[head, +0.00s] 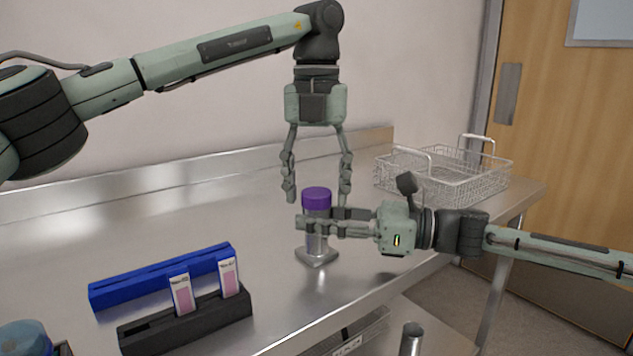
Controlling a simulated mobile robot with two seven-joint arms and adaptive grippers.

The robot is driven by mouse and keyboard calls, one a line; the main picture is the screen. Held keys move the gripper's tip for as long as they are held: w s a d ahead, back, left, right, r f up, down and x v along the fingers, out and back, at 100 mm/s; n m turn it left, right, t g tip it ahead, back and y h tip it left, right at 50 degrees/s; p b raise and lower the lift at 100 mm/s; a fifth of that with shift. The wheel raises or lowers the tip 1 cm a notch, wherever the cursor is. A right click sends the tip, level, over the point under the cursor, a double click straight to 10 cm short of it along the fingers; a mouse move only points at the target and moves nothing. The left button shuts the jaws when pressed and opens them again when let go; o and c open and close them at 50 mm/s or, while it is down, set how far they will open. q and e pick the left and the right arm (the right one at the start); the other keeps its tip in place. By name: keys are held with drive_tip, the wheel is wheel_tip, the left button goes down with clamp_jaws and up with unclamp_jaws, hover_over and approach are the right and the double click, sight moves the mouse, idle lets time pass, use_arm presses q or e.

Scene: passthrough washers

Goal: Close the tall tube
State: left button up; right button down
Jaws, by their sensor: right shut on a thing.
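The tall tube (317,243) stands upright on a small grey base on the steel table. A purple cap (316,197) sits at its top; I cannot tell how tightly it is seated. My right gripper (312,226) reaches in from the right and is shut on the tube just below the cap, hiding part of its upper body. My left gripper (318,198) points straight down from above, open, with its fingertips on either side of the cap and apart from it in the picture.
A blue rack (160,277) and a black rack (186,320) holding two pink-labelled slides (183,294) lie at the front left. A wire basket (445,185) stands at the back right. A blue object (24,337) shows at the lower left corner. The table's left middle is clear.

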use_arm(q)
drive_tip(key=c, duration=1.2)
drive_tip(key=shift+o, duration=0.2)
drive_tip(key=m, duration=0.8)
drive_tip(key=o, duration=1.3)
drive_tip(key=shift+o, duration=0.2)
wheel_tip(320, 180, up, 12)
